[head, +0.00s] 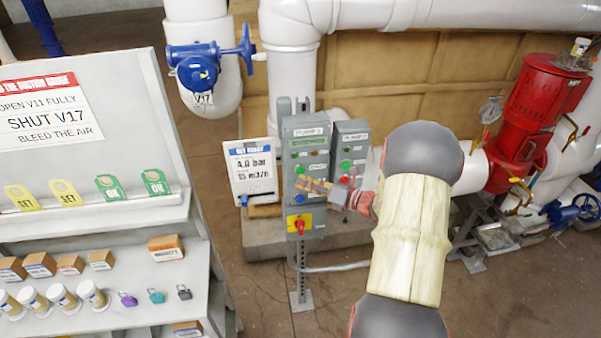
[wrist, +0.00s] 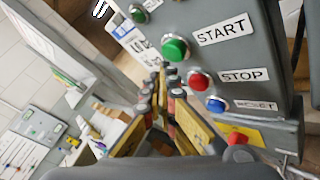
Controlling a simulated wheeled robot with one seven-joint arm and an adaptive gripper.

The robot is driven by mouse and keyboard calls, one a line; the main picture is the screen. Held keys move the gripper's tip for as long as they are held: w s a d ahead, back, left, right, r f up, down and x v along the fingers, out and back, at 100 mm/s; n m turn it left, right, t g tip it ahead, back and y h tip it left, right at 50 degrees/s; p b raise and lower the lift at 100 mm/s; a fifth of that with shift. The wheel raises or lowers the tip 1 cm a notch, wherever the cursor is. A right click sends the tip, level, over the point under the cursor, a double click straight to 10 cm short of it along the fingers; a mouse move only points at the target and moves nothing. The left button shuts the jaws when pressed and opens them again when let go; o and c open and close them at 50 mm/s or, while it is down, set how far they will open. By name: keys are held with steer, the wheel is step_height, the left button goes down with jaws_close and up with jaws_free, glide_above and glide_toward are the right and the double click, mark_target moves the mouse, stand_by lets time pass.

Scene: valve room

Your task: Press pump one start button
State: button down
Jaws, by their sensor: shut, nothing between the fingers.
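The pump one control box (head: 307,142) is grey and stands on a post in the middle of the head view. Its green start button (wrist: 175,48) sits beside the START label (wrist: 224,33) in the wrist view. A red stop button (wrist: 198,80) and a blue reset button (wrist: 215,105) sit below it. My gripper (wrist: 163,72) is shut and empty, its fingertips just below and left of the green button. I cannot tell whether they touch it. In the head view my gripper (head: 300,184) crosses the box front from the right and hides part of the button column.
The pump two box (head: 350,136) stands close on the right. A red rotary switch (head: 300,226) on a yellow plate is low on the pump one box. A duty board (head: 250,172) stands at left. A shelf unit (head: 130,222) is nearer, further left.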

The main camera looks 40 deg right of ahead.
steer(key=shift+w+d, duration=0.1)
steer(key=shift+w, duration=0.1)
steer(key=shift+w+d, duration=0.15)
steer(key=shift+w, duration=0.05)
steer(key=shift+w+d, duration=0.25)
steer(key=shift+w, duration=0.1)
stand_by(0.9)
steer(key=shift+s+a+p, duration=0.45)
steer(key=shift+s+a, duration=0.05)
steer(key=shift+s, duration=0.25)
steer(key=s+a, duration=0.1)
steer(key=s+p, duration=0.1)
steer(key=s, duration=0.1)
steer(key=s+a, duration=0.1)
steer(key=shift+s+a, duration=0.15)
steer(key=shift+a, duration=0.15)
stand_by(0.3)
stand_by(0.8)
